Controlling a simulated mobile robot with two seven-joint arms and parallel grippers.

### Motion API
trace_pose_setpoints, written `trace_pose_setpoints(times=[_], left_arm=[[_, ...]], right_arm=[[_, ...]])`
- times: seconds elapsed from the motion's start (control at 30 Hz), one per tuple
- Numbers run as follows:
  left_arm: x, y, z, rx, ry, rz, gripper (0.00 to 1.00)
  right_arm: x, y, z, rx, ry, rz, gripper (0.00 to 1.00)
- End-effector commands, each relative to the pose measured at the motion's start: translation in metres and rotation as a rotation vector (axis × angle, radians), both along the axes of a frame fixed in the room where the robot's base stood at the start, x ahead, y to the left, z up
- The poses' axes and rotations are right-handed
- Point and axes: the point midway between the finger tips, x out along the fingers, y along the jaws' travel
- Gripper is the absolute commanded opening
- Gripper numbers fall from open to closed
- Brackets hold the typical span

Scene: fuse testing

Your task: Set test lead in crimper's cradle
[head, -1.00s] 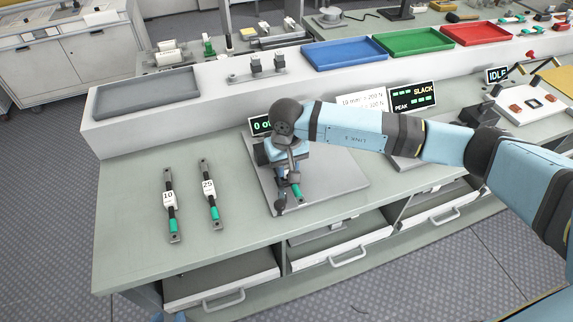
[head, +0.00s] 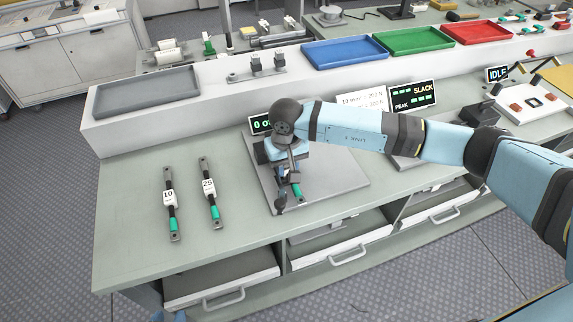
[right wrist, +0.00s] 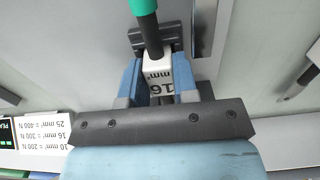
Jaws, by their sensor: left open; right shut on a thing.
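The test lead (right wrist: 150,35) has a black shaft, a green end and a white label reading 16 mm². My right gripper (right wrist: 158,82) is shut on it at the label, one blue finger on each side. In the head view the lead's green end (head: 298,193) shows just below my right gripper (head: 290,174). A dark grey slotted block (right wrist: 140,40), seemingly the crimper's cradle, is under or right behind the shaft; I cannot tell whether the lead rests in it. My wrist hides most of the crimper on its grey plate (head: 335,185). My left gripper is out of view.
Two other leads, labelled 10 (head: 169,199) and 25 (head: 208,186), lie on the bench to the left. A grey tray (head: 147,94) and blue, green and red trays stand on the raised shelf.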

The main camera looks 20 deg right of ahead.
Motion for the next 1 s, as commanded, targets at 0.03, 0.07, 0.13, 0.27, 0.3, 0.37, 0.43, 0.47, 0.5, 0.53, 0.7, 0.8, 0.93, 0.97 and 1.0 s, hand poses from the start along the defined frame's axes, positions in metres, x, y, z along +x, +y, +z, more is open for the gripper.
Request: trace_pose_setpoints(times=[0.03, 0.07, 0.13, 0.27, 0.3, 0.37, 0.43, 0.47, 0.5, 0.53, 0.7, 0.8, 0.93, 0.97, 1.0], left_arm=[[0.0, 0.0, 0.0, 0.0, 0.0, 0.0, 0.43], [0.0, 0.0, 0.0, 0.0, 0.0, 0.0, 0.43], [0.0, 0.0, 0.0, 0.0, 0.0, 0.0, 0.43], [0.0, 0.0, 0.0, 0.0, 0.0, 0.0, 0.43], [0.0, 0.0, 0.0, 0.0, 0.0, 0.0, 0.43], [0.0, 0.0, 0.0, 0.0, 0.0, 0.0, 0.43], [0.0, 0.0, 0.0, 0.0, 0.0, 0.0, 0.43], [0.0, 0.0, 0.0, 0.0, 0.0, 0.0, 0.43], [0.0, 0.0, 0.0, 0.0, 0.0, 0.0, 0.43], [0.0, 0.0, -0.001, 0.0, 0.0, 0.0, 0.43], [0.0, 0.0, -0.003, -0.001, 0.002, 0.0, 0.43], [0.0, 0.0, -0.005, -0.002, 0.006, 0.001, 0.43], [-0.001, 0.0, -0.007, -0.002, 0.009, 0.002, 0.43], [-0.001, 0.0, -0.007, -0.002, 0.01, 0.002, 0.43], [0.0, 0.0, -0.007, -0.003, 0.01, 0.002, 0.43]], right_arm=[[0.0, 0.0, 0.0, 0.0, 0.0, 0.0, 0.01], [0.0, 0.0, 0.0, 0.0, 0.0, 0.0, 0.32], [0.0, 0.0, 0.0, 0.0, 0.0, 0.0, 0.48], [0.0, 0.0, 0.0, 0.0, 0.0, 0.0, 0.57], [0.0, 0.0, 0.0, 0.0, 0.0, 0.0, 0.57], [0.0, 0.0, 0.0, 0.0, 0.0, 0.0, 0.57], [0.0, 0.0, 0.0, 0.0, 0.0, 0.0, 0.57], [0.0, 0.0, 0.001, 0.0, 0.0, 0.0, 0.57], [0.0, 0.0, 0.003, 0.0, -0.001, 0.0, 0.57], [0.0, 0.0, 0.005, 0.0, -0.001, 0.0, 0.57], [0.001, 0.0, 0.031, 0.0, -0.004, 0.001, 0.57], [0.001, 0.0, 0.054, 0.0, -0.005, 0.001, 0.57], [0.001, 0.0, 0.084, 0.0, -0.005, 0.001, 0.57], [0.001, 0.0, 0.091, 0.001, -0.005, 0.001, 0.57], [0.001, 0.0, 0.099, 0.0, -0.004, 0.001, 0.57]])
